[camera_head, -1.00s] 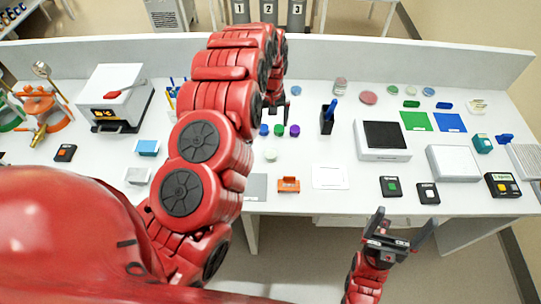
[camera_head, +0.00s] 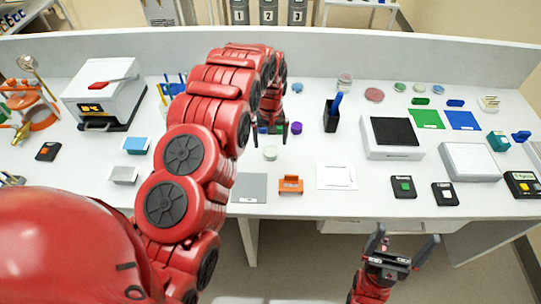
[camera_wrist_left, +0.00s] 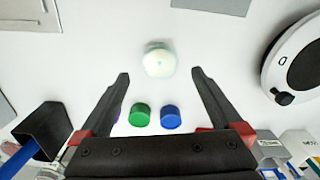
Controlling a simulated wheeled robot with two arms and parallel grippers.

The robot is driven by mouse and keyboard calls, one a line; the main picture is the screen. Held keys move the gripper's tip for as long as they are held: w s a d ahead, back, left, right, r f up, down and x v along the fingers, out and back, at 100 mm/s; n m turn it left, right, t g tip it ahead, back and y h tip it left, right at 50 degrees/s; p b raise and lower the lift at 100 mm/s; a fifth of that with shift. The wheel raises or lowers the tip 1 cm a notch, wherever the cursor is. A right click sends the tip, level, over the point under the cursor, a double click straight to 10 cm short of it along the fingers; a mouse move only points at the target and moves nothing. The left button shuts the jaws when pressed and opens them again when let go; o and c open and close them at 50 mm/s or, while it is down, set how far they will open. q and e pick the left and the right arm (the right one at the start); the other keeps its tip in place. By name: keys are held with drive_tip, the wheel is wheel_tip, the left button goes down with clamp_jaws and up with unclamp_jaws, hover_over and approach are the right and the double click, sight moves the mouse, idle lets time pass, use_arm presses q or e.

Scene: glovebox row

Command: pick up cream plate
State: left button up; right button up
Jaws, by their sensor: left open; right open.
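The cream plate (camera_head: 270,153) is a small pale round dish on the white bench, left of the middle. In the left wrist view the cream plate (camera_wrist_left: 158,61) lies just beyond the fingertips, roughly centred between them, and looks slightly blurred. My left gripper (camera_head: 270,140) is open and empty, reaching down just behind the plate; it also shows in the left wrist view (camera_wrist_left: 160,76). I see no contact with the plate. My right gripper (camera_head: 405,241) is open and empty in front of the bench edge, far from the plate.
Green (camera_wrist_left: 139,115) and blue (camera_wrist_left: 170,117) caps stand between the left fingers; a purple cap (camera_head: 296,128) is beside them. A black holder (camera_head: 331,116) stands to the right. A grey mat (camera_head: 249,188) and orange rack (camera_head: 291,184) lie in front of the plate.

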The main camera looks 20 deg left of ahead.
sight(270, 151)
use_arm(q)
drive_tip(key=shift+f+p, duration=0.5)
drive_tip(key=shift+p, duration=0.2)
wheel_tip(270, 151, down, 3)
drive_tip(key=shift+p, duration=0.85)
drive_tip(key=shift+f, duration=0.45)
drive_tip(key=shift+c, duration=0.2)
drive_tip(key=c, duration=1.3)
drive_tip(key=shift+o, duration=0.2)
drive_tip(key=shift+w+r, duration=0.1)
drive_tip(key=shift+r, duration=0.05)
